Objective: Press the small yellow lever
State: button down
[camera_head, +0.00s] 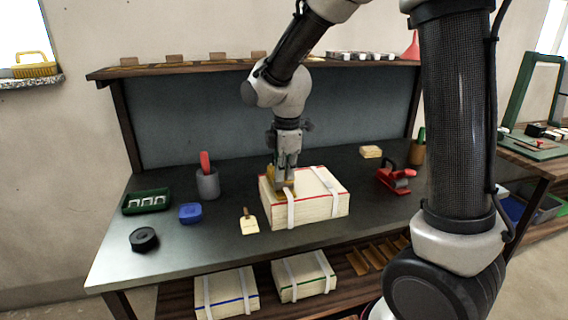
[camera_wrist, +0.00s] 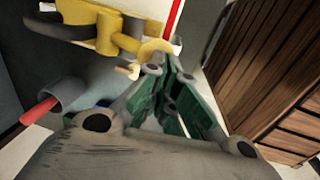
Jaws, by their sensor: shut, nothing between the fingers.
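A yellow metal tool (camera_wrist: 95,28) sits on the cream stack (camera_head: 318,195) with white straps and red edges, on the dark table. Its small rounded yellow lever (camera_wrist: 152,48) shows in the wrist view. In the head view the yellow tool (camera_head: 271,187) is partly hidden behind my gripper. My gripper (camera_head: 286,190) points down over the left part of the stack, shut and empty. In the wrist view its fingertips (camera_wrist: 167,66) are close to the lever. I cannot tell whether they touch it.
A cream tag (camera_head: 249,223), blue box (camera_head: 190,213), black roll (camera_head: 144,239) and green tray (camera_head: 147,201) lie on the left. A grey cup (camera_head: 207,184) stands behind them. A red tool (camera_head: 396,178) is on the right. A shelf (camera_head: 190,69) runs along the back.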

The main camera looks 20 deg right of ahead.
jog(key=shift+s+f, duration=0.25)
jog(key=shift+f, duration=0.25)
jog(key=shift+s+f, duration=0.25)
jog(key=shift+f, duration=0.2)
jog(key=shift+r, duration=0.8)
jog(key=s+r, duration=0.3)
jog(key=r, duration=1)
jog(key=shift+s+r, duration=0.25)
jog(key=shift+s, duration=0.05)
